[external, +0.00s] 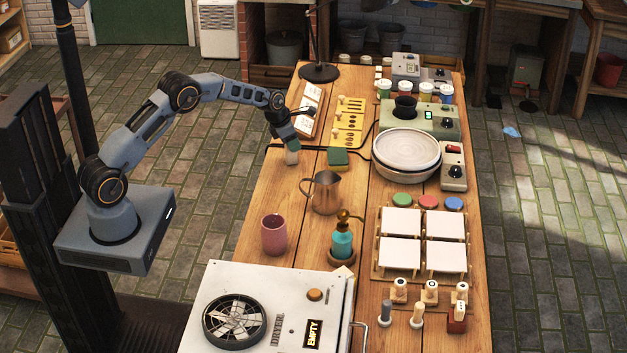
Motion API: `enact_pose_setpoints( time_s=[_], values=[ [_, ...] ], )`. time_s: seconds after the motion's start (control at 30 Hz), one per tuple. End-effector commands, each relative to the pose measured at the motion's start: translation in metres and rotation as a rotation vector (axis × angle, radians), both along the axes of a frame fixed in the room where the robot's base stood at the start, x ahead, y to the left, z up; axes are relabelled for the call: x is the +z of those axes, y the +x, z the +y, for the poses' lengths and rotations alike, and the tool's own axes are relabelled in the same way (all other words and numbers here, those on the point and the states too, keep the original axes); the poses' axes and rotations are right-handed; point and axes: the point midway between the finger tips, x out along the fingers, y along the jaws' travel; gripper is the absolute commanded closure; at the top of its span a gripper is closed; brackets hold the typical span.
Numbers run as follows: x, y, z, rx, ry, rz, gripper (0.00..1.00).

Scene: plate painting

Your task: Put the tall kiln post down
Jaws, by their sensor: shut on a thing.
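My gripper (287,137) reaches over the left edge of the wooden table and points down. It is shut on a pale, short-looking cylinder, the tall kiln post (292,157), whose lower part shows below the jaws. The post looks roughly upright. I cannot tell whether its foot touches the table top or hangs just above it. The fingers and the upper part of the post are hard to make out at this size.
A green block (338,158) lies right of the post, and a metal pitcher (325,193) stands nearer the camera. A yellow board (349,122) and a tilted white panel (309,106) lie behind. A white basin (406,153) stands further right. Bare wood (268,190) shows left of the pitcher.

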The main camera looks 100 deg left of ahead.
Motion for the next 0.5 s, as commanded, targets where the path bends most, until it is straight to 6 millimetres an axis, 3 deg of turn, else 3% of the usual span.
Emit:
enact_pose_setpoints(
  time_s=[0.07, 0.1, 0.33, 0.5],
  values=[
    [-0.0029, 0.0001, 0.0001, 0.0, 0.0, 0.0, 0.92],
    [-0.0027, -0.0001, 0.0, 0.0, 0.0, 0.0, 0.59],
    [-0.0025, -0.0001, -0.0001, 0.0, 0.0, 0.001, 0.37],
    [-0.0024, -0.0001, 0.0, 0.0, 0.0, 0.001, 0.36]
  ],
)
